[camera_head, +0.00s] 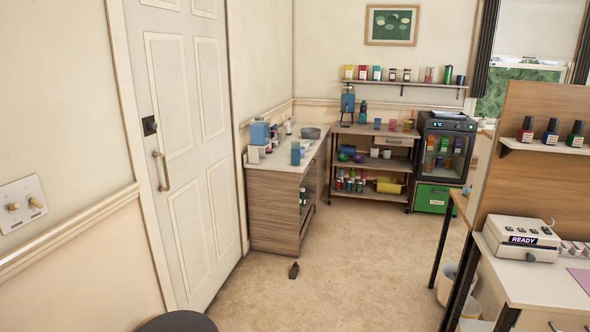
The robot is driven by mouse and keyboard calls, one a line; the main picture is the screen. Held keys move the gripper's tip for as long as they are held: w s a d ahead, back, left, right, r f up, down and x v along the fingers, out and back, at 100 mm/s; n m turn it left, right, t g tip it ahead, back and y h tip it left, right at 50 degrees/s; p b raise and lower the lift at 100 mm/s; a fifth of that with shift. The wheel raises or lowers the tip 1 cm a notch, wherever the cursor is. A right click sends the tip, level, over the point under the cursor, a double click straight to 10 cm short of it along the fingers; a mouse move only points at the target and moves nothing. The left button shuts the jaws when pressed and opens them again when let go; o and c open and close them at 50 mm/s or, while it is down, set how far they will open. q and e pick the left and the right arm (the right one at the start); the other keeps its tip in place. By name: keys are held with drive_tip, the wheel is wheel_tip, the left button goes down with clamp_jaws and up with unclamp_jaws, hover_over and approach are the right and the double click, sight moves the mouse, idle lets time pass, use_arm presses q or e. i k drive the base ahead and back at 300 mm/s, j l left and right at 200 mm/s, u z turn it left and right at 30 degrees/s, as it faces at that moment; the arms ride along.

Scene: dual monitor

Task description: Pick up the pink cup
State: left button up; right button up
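Several small coloured cups stand on the top of the wooden shelf unit (350,128) at the back. One of them looks reddish-pink (392,124), with a blue-purple cup (378,123) to its left. They are far off and small, so I cannot tell for sure which is the pink cup. Neither of my grippers is in view.
A wooden counter (274,205) with bottles and a grey bowl (311,133) stands along the left wall. A black cabinet (427,150) is right of the shelf unit. A small dark object (293,271) lies on the floor. A desk (520,280) fills the right. The middle floor is clear.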

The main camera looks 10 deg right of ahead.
sight(392, 122)
drive_tip(key=i+l+z, duration=0.2)
drive_tip(key=i+l, duration=0.15)
drive_tip(key=i, duration=0.15)
drive_tip(key=i+l+z, duration=0.15)
drive_tip(key=i+l, duration=0.15)
drive_tip(key=i, duration=0.2)
drive_tip(key=i+l+z, duration=0.2)
drive_tip(key=i, duration=0.3)
drive_tip(key=i+z, duration=0.15)
drive_tip(key=i, duration=0.75)
drive_tip(key=i+j+z, duration=0.1)
drive_tip(key=i, duration=0.8)
drive_tip(key=i+z, duration=0.15)
drive_tip(key=i, duration=0.75)
drive_tip(key=i+j+z, duration=0.15)
drive_tip(key=i, duration=0.75)
drive_tip(key=i+l+u, duration=0.3)
drive_tip(key=i+l, duration=0.3)
drive_tip(key=i, duration=0.3)
drive_tip(key=i+l+u, duration=0.25)
drive_tip(key=i+l, duration=0.6)
